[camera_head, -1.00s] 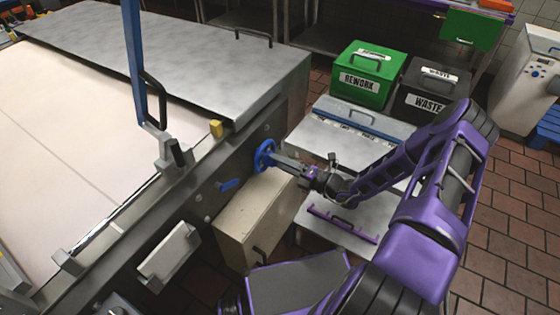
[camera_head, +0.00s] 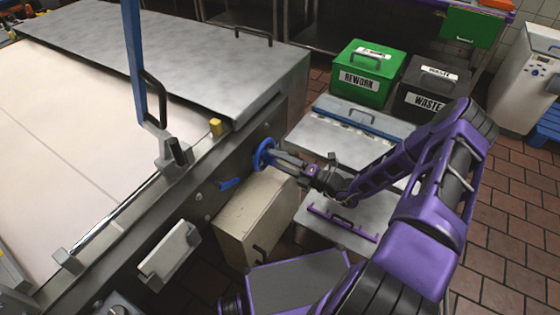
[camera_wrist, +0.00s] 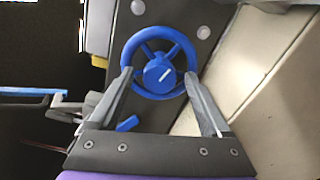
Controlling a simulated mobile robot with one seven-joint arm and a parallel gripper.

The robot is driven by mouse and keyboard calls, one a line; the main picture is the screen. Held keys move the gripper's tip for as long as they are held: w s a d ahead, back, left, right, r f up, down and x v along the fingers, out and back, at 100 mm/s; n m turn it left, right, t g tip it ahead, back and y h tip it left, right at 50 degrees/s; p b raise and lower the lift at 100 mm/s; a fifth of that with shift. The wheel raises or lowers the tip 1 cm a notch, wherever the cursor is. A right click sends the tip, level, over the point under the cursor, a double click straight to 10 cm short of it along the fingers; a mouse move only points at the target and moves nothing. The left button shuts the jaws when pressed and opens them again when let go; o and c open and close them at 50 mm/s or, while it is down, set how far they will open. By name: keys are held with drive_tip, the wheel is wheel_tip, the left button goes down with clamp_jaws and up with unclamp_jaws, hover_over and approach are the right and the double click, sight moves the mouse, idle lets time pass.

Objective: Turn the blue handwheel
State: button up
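The blue handwheel (camera_head: 264,154) is mounted on the dark side panel of the large machine. In the wrist view the handwheel (camera_wrist: 158,62) faces me, with spokes and a blue hub that bears a white mark pointing up and to the right. My gripper (camera_head: 276,157) reaches it from the right. In the wrist view my gripper (camera_wrist: 158,88) has its two fingers wide apart, one on each side of the wheel's lower rim. The fingertips overlap or lie very near the rim; I cannot tell whether they touch it.
A blue lever (camera_head: 229,183) sits on the panel below and left of the wheel. A beige box (camera_head: 250,215) stands below my gripper. A green REWORK bin (camera_head: 362,75) and a black WASTE bin (camera_head: 432,90) stand behind, beyond a metal surface.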

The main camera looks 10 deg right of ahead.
drive_tip(key=v, duration=1.7)
drive_tip(key=shift+d+b, duration=0.2)
drive_tip(key=shift+b, duration=0.2)
drive_tip(key=shift+s+r, duration=0.1)
drive_tip(key=shift+s, duration=0.05)
